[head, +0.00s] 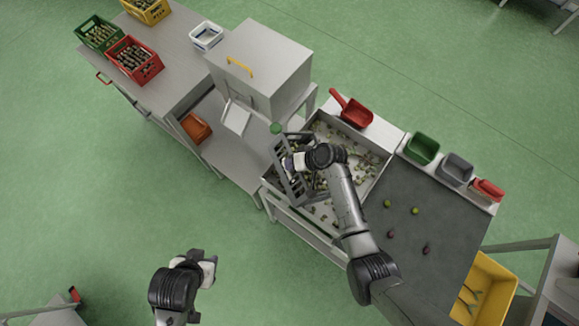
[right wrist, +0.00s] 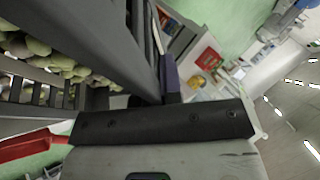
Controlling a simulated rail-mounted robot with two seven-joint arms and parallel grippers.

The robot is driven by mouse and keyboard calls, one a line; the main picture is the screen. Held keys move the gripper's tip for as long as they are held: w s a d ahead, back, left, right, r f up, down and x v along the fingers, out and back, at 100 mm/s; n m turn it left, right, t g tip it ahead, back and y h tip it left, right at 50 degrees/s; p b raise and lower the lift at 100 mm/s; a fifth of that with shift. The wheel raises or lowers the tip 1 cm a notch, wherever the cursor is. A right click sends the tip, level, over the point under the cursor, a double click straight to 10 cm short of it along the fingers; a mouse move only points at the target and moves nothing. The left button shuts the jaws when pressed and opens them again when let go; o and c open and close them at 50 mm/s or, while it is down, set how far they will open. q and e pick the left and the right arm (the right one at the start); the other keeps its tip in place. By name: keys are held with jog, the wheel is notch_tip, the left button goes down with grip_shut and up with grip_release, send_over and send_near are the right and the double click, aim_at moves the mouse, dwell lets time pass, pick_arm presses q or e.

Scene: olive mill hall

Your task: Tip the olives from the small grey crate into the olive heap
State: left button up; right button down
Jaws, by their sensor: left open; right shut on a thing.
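The small grey crate (head: 283,172) has slatted sides and is held over the left end of the white sorting tray, clearly tilted. My right gripper (head: 297,162) is shut on its rim. In the right wrist view the crate's dark slats (right wrist: 90,35) fill the upper left, with green olives (right wrist: 45,55) showing between them. The olive heap (head: 355,160) lies spread in the tray (head: 318,215), partly hidden by my right arm. My left gripper (head: 208,268) is open and empty over the floor, well away from the crate.
A red scoop (head: 352,110) lies at the tray's back edge. A grey hopper box (head: 262,62) stands behind left. Green (head: 421,148) and grey (head: 456,168) bins sit to the right, beside a dark mat (head: 425,205) with loose olives. A yellow bin (head: 487,285) stands lower right.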

jog(key=w+d+m+y+b, duration=0.1)
jog(key=d+y+b, duration=0.2)
jog(key=d+b, duration=0.1)
jog(key=w+d+m+g+y+b, duration=0.1)
jog(key=w+d+y+b, duration=0.1)
jog(key=d+y+b, duration=0.2)
jog(key=w+d+m+y+b, duration=0.1)
jog(key=w+d+y+b, duration=0.1)
jog(key=d+b, duration=0.3)
jog(key=shift+r+y, duration=0.2)
jog(key=shift+y, duration=0.6)
jog(key=shift+w+d+r+m+y+b, duration=0.1)
jog(key=shift+w+d+m+y+b, duration=0.2)
jog(key=shift+d+b, duration=0.25)
jog(key=shift+w+d+m+y+b, duration=0.1)
jog(key=shift+d+m+y+b, duration=0.1)
jog(key=shift+d+y+b, duration=0.25)
dwell(0.3)
jog(key=shift+d, duration=0.1)
dwell(0.6)
dwell(0.6)
